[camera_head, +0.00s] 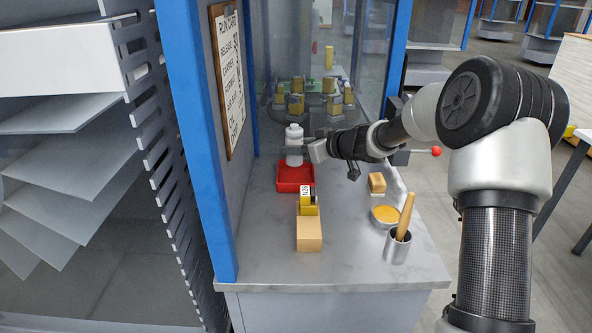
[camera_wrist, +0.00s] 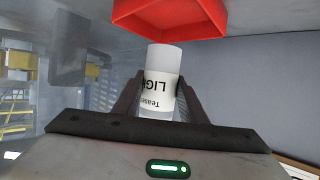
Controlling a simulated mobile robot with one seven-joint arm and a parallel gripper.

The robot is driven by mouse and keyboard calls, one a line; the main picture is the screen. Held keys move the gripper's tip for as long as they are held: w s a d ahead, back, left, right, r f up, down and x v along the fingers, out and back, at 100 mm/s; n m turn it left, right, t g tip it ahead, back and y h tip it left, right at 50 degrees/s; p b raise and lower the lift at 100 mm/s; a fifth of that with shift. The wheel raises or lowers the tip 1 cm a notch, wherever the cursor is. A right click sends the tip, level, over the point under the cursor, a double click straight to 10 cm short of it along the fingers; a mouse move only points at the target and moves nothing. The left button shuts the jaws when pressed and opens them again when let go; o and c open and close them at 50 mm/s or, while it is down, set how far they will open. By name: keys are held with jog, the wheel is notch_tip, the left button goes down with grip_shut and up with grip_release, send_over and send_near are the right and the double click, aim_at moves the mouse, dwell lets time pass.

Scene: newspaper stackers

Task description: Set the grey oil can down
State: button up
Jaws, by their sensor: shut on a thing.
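The grey oil can (camera_head: 294,147) is a pale, upright cylinder with a narrower top, at the back of the bench top. In the wrist view the can (camera_wrist: 163,60) shows a white label with dark upside-down lettering. My gripper (camera_head: 306,149) reaches in from the right and is shut on the can, a finger on each side of it. A red tray (camera_head: 294,187) lies by the can's lower end, and it also shows in the wrist view (camera_wrist: 170,12). I cannot tell whether the can touches the tray.
A yellow item (camera_head: 308,207) on a tan block (camera_head: 309,235) stands in front of the tray. To the right are a tan block (camera_head: 377,183), an orange-filled bowl (camera_head: 384,215) and a metal cup (camera_head: 397,248) with a wooden handle. A blue post (camera_head: 197,150) and board (camera_head: 229,77) bound the left.

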aim_at(301, 163)
jog(key=shift+f+b, duration=1)
jog(key=shift+f, duration=1.8)
jog(key=shift+f, duration=0.15)
jog(key=o, duration=1.1)
jog(key=shift+d+r, duration=0.15)
jog(key=shift+r, duration=0.1)
jog(key=p+v, duration=0.2)
jog(key=v, duration=0.9)
jog(key=shift+s+d, duration=0.25)
jog(key=shift+s, duration=0.1)
